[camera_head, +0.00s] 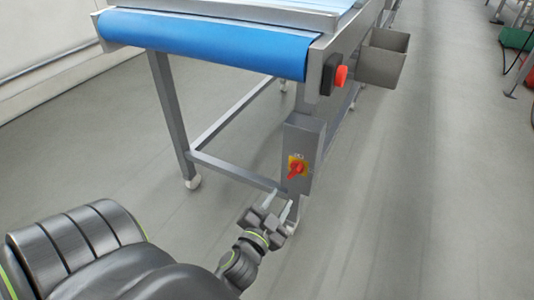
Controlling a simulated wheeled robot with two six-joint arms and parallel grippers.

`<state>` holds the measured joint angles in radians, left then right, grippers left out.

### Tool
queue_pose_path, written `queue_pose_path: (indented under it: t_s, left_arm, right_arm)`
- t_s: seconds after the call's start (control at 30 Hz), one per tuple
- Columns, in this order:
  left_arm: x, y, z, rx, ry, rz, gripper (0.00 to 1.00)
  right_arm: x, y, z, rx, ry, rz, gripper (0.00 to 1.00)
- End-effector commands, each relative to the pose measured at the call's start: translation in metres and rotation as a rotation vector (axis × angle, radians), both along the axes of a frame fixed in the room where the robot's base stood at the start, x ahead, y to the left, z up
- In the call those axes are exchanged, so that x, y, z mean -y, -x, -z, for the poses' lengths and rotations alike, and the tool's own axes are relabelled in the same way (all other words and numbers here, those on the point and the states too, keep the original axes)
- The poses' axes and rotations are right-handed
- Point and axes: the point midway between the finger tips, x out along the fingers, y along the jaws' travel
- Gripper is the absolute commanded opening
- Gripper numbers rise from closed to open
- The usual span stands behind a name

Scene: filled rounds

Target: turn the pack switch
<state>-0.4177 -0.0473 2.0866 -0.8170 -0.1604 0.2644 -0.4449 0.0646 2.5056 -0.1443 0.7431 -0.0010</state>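The pack switch (296,168) is a red rotary handle on a yellow plate, on the front of a grey box (304,140) fixed to the conveyor's leg. My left gripper (278,204) is just below and to the left of the switch, its fingers pointing up toward it. Its two fingers stand apart with a gap between them, and nothing is seen in the gap. The fingertips look apart from the red handle. My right gripper is not in view.
A conveyor with a blue belt (205,40) stands on metal legs above the switch box. A red button (341,76) and a grey bin (383,60) are on its right side.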

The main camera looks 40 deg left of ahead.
Motion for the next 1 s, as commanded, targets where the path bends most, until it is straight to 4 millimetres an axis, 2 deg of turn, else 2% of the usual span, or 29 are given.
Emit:
queue_pose_path:
  t_s: [0.03, 0.2, 0.4, 0.9, 1.0]
  left_arm:
    - [0.002, 0.011, 0.001, -0.002, 0.003, -0.003, 0.34]
    - [0.008, 0.037, 0.001, -0.002, 0.003, -0.003, 0.34]
    - [0.013, 0.055, 0.000, -0.001, 0.001, -0.002, 0.34]
    - [0.014, 0.059, 0.000, 0.000, -0.001, 0.006, 0.34]
    - [0.013, 0.059, 0.002, -0.001, -0.003, 0.035, 0.34]
  right_arm:
    - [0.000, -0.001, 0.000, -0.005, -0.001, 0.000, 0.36]
    - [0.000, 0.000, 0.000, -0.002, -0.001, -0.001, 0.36]
    - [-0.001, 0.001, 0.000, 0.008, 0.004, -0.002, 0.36]
    - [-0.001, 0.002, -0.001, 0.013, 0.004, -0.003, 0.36]
    - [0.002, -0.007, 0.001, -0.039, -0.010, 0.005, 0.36]
